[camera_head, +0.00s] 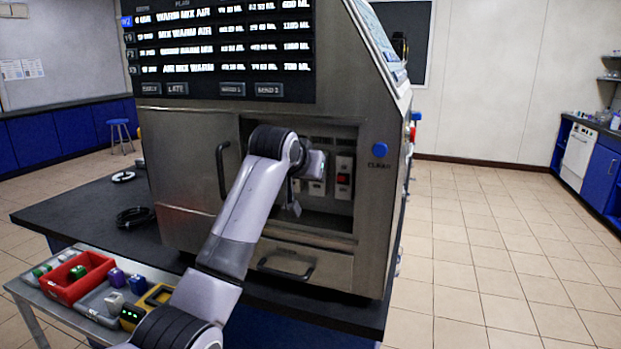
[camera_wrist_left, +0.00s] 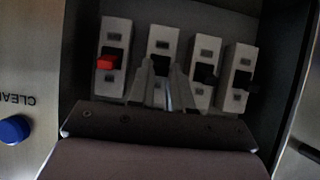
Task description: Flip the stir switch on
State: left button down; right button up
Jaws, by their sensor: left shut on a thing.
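Several white switch plates stand in a row inside an open recess of the steel machine. In the left wrist view, which is upside down, the leftmost switch (camera_wrist_left: 109,62) has a red lever. The others, such as the switch at the right end (camera_wrist_left: 238,78), have black levers. My left gripper (camera_wrist_left: 164,75) is shut at the lever of the second switch from the left (camera_wrist_left: 162,42), and its fingers hide part of that plate. The labels are too small to read, so I cannot tell which is the stir switch. The red-lever switch also shows in the head view (camera_head: 344,179).
A blue CLEAR button (camera_head: 381,150) sits right of the recess. A door handle (camera_head: 223,171) is left of it and a drawer handle (camera_head: 285,269) below. A red tray (camera_head: 78,289) with small coloured items stands at lower left. The floor at right is clear.

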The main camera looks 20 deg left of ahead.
pick_arm(q)
jog(key=shift+r+g, duration=0.15)
jog(key=shift+g, duration=0.35)
jog(key=c, duration=1)
grip_release()
jog(key=shift+c, duration=0.2)
jog(key=shift+w, duration=0.1)
jog(key=b+v, duration=0.1)
jog(key=v, duration=0.6)
jog(key=shift+b, duration=0.35)
